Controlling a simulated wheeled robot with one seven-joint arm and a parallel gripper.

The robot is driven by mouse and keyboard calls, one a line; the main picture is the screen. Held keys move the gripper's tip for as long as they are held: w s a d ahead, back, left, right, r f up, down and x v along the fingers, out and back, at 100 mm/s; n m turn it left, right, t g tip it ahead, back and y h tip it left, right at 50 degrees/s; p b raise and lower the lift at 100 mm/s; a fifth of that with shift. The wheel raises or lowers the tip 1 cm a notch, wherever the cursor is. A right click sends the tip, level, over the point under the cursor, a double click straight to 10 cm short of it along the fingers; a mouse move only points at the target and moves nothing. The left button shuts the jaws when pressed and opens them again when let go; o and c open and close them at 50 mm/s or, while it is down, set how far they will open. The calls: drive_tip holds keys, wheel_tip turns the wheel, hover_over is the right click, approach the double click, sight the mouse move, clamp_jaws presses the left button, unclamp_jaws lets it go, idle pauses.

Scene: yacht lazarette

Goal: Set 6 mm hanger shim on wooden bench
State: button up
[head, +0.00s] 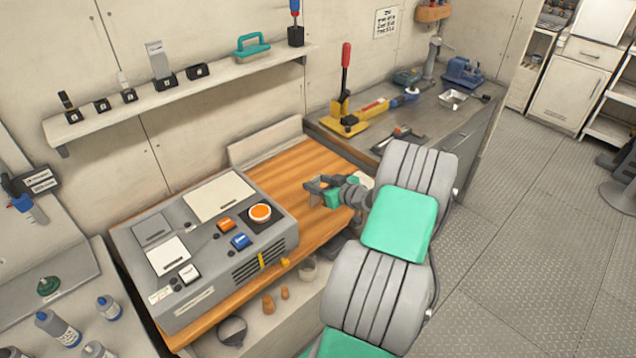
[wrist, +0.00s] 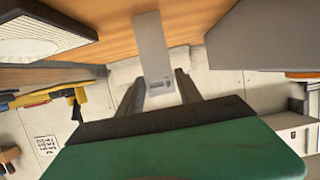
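My gripper (head: 318,190) is over the right part of the wooden bench (head: 290,170). In the wrist view its two dark fingers (wrist: 160,92) close on the edges of a flat grey strip with a small printed label, which I take as the hanger shim (wrist: 151,45). The shim's far end points toward the wooden surface (wrist: 110,25). I cannot tell whether it touches the wood. In the head view the shim is too small and covered to make out.
A grey control box (head: 205,240) with buttons fills the left of the bench. A wall shelf (head: 215,75) carries several black holders, one with a tall grey plate (head: 156,60). A red-handled yellow tool (head: 345,100) stands on the grey counter behind. Bare wood lies around my gripper.

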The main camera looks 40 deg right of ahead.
drive_tip(key=o, duration=0.3)
drive_tip(key=shift+r, duration=0.1)
drive_tip(key=shift+s+r, duration=0.1)
drive_tip(key=shift+r, duration=0.1)
drive_tip(key=b+v, duration=0.2)
drive_tip(key=v, duration=0.9)
drive_tip(key=shift+s, duration=0.4)
